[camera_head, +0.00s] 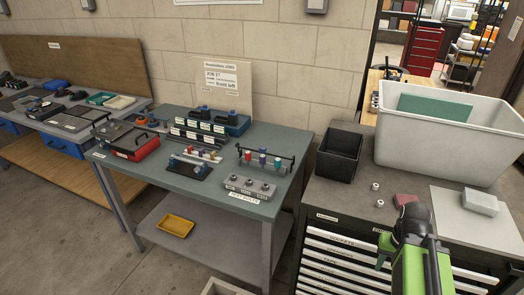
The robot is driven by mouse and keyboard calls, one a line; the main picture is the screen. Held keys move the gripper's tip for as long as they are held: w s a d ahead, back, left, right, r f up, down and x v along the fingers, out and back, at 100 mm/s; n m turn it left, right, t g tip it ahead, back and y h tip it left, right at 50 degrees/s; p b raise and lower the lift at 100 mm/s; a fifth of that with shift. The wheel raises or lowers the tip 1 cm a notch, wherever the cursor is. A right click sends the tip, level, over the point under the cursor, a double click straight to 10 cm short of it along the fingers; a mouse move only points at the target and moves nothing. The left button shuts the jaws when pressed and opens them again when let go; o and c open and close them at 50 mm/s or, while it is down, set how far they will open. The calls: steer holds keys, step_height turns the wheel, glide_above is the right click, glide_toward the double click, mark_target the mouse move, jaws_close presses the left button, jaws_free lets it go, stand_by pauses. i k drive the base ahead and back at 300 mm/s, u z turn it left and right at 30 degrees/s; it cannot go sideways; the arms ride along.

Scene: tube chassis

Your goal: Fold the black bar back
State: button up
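A thin black bar (280,155) spans the top of a small rack on the right part of the grey-blue workbench. It appears raised across several tubes with coloured caps, which stand in a row below it. A grey block labelled "TEST BOLTS" or similar (249,188) lies just in front. My gripper (410,222), black at the end of my green arm, is at the lower right over the drawer cabinet. It is well apart from the bar. Its fingertips are not clear from this angle, and I cannot tell whether it is open.
The workbench (215,195) also carries a red-fronted case (135,147), a dark blue rack (228,122) and a small dark fixture (190,168). A black bin (338,153) and a large white tub (445,143) stand on the cabinet.

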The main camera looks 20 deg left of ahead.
mark_target(262, 150)
steer(key=z, duration=0.2)
steer(key=k, duration=0.15)
steer(key=u, duration=4.35)
steer(key=k, duration=0.9)
steer(key=z, duration=0.45)
steer(key=k, duration=0.6)
steer(key=z, duration=0.65)
steer(key=i, duration=1.45)
steer(key=u, duration=0.45)
